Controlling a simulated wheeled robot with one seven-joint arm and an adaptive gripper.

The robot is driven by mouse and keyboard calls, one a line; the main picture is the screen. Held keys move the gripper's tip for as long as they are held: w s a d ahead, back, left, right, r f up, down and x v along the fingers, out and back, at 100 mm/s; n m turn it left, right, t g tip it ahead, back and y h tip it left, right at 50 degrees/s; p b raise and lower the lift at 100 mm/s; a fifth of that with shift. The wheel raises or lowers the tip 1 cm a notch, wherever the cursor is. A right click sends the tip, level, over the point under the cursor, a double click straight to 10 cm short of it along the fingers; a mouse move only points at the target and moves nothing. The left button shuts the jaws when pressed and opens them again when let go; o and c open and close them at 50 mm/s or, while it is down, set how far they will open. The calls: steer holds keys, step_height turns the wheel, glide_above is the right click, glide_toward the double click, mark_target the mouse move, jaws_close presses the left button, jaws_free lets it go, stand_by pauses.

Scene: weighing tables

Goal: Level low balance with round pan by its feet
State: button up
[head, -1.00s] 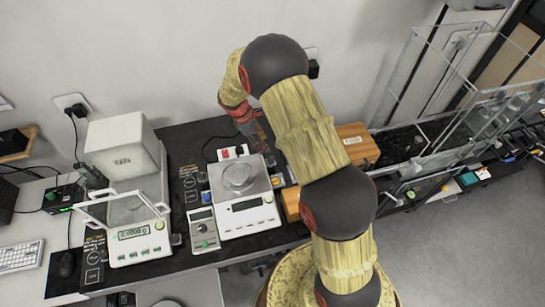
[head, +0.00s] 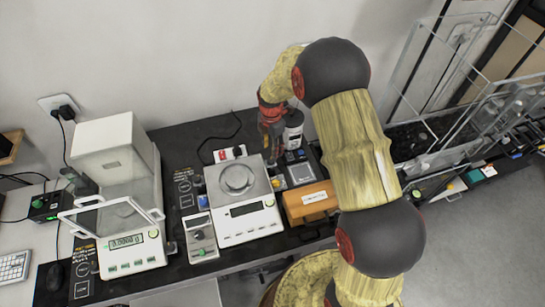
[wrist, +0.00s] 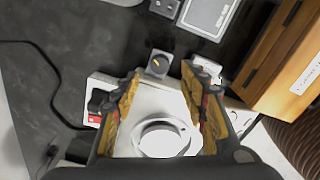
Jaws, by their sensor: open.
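The low balance (head: 248,225) with a round metal pan (head: 237,179) stands on the dark table in the middle of the head view. Part of its white body shows low in the wrist view (wrist: 160,98), with the pan (wrist: 160,139) between my fingers. A dark knob with an orange mark (wrist: 159,63) sits at the balance's edge, just beyond my fingertips. My gripper (wrist: 163,73) is open, its fingers apart with nothing between the tips. In the head view my gripper (head: 271,142) is over the balance's back right corner. The other feet cannot be made out clearly.
A wooden box (head: 309,201) stands close at the balance's right; it also shows in the wrist view (wrist: 287,70). A handheld control unit (head: 200,237) and a taller shielded balance (head: 130,248) are at left.

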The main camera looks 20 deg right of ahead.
mark_target(271, 160)
step_height(271, 160, down, 7)
steer(key=shift+r, duration=0.2)
steer(key=shift+c, duration=0.8)
jaws_close()
steer(key=shift+m+b, duration=0.3)
steer(key=shift+m, duration=1.8)
steer(key=shift+o, duration=0.8)
jaws_free()
steer(key=shift+r, duration=0.15)
